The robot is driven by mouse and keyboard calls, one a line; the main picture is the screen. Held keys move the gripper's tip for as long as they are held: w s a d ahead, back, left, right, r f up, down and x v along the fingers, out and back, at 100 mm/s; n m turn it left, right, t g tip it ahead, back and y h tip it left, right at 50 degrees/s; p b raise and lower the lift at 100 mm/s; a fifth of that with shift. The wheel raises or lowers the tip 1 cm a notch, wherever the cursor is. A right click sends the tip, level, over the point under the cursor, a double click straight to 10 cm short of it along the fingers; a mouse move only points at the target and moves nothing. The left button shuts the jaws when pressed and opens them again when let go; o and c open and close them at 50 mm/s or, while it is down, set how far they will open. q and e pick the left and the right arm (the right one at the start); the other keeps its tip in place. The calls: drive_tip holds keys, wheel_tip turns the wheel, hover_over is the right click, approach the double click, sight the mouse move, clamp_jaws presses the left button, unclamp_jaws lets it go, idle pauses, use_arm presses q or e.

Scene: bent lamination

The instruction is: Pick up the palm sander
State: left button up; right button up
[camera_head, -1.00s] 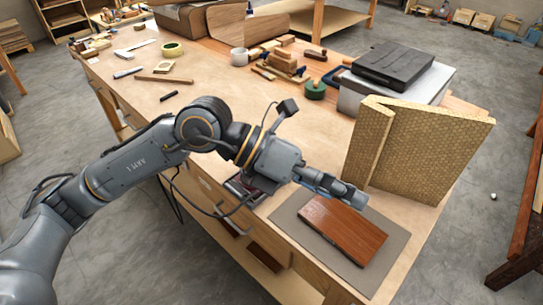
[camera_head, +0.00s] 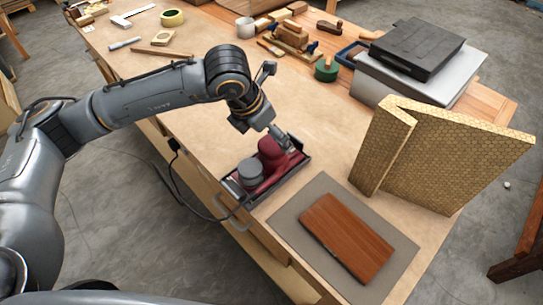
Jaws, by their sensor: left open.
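The palm sander (camera_head: 269,156) is dark red with a rounded top. It sits in a shallow dark tray (camera_head: 302,160) near the front edge of the workbench. A grey round part (camera_head: 250,172) shows at its near left side; I cannot tell if it belongs to the sander. My left gripper (camera_head: 287,146) is open at the far right side of the sander, close to its rounded top. The fingers are small and partly hidden, and I cannot tell whether they touch it. My right gripper is out of view.
A reddish wood board (camera_head: 345,237) lies on a grey mat (camera_head: 398,243) right of the tray. A bent gold patterned panel (camera_head: 460,155) stands behind it. A black case (camera_head: 418,45) is farther back. A cable hangs at the bench's front edge.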

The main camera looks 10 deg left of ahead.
sight(271, 143)
use_arm(q)
wheel_tip(271, 143, down, 2)
drive_tip(key=shift+w+a+f+p, duration=0.1)
drive_tip(key=shift+f+p, duration=0.1)
drive_tip(key=shift+p, duration=0.8)
drive_tip(key=x, duration=0.3)
drive_tip(key=shift+a+p, duration=0.1)
drive_tip(key=shift+p, duration=0.2)
drive_tip(key=shift+c, duration=1)
drive_tip(key=c, duration=1.4)
drive_tip(key=shift+w+r, duration=0.15)
drive_tip(key=shift+r, duration=0.05)
drive_tip(key=shift+c, duration=0.2)
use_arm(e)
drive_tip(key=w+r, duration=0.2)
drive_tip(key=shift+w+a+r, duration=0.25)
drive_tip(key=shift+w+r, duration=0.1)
